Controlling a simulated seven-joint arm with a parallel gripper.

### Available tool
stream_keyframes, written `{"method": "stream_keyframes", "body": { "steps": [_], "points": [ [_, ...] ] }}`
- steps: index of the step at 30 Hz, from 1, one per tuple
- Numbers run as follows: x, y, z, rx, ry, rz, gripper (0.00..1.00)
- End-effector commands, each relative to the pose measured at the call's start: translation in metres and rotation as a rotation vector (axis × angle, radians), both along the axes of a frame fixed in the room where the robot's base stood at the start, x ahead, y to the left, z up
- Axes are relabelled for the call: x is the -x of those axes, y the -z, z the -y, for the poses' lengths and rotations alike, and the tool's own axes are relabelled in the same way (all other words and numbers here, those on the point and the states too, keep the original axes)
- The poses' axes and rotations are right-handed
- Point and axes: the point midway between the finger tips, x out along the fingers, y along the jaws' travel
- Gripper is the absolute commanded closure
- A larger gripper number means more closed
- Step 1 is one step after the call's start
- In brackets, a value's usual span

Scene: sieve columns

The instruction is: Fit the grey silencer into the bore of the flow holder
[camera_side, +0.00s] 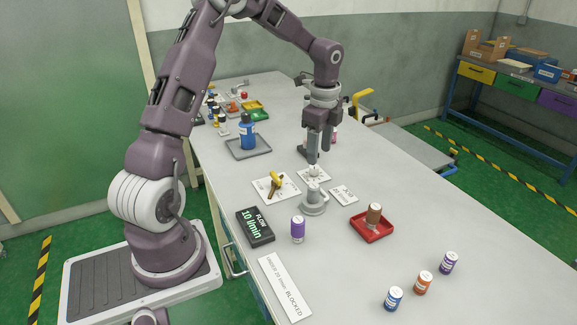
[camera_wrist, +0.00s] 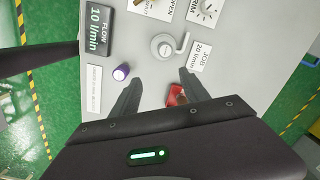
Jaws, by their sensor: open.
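The flow holder appears to be the grey round fixture (camera_side: 314,202) with a flat foot at mid-table; it also shows in the wrist view (camera_wrist: 163,46) with a pale round top and a curved side arm. I cannot tell whether its bore is empty or filled. I cannot clearly pick out a separate grey silencer in either view. My gripper (camera_side: 319,157) points down above the cards just behind the holder. In the wrist view its two fingers (camera_wrist: 160,75) are apart, with bare table between them.
A black display (camera_side: 255,227) reads FLOW 10 l/min. A purple cartridge (camera_side: 298,229) stands beside it. A red tray (camera_side: 371,232) holds a brown cartridge (camera_side: 374,214). Blue, orange and purple cartridges stand front right. A blue bottle (camera_side: 247,133) stands on a grey tray. The right side is mostly clear.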

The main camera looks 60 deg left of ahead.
Motion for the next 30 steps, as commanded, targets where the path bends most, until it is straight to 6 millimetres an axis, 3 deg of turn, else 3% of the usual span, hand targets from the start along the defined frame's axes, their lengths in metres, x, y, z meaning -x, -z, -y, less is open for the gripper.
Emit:
{"method": "stream_keyframes", "body": {
  "steps": [1,3,7,10,12,15,20,30],
  "points": [
    [0.010,-0.030,0.022,-0.041,-0.048,0.028,0.47],
    [0.034,-0.070,0.056,-0.083,-0.172,0.083,0.47],
    [0.100,-0.128,0.116,-0.083,-0.448,0.238,0.47],
    [0.160,-0.150,0.153,0.013,-0.677,0.364,0.47],
    [0.197,-0.153,0.171,0.112,-0.815,0.421,0.47],
    [0.232,-0.150,0.187,0.241,-0.954,0.455,0.47],
    [0.253,-0.144,0.196,0.333,-1.043,0.458,0.47],
    [0.253,-0.144,0.196,0.333,-1.045,0.459,0.47]
  ]
}}
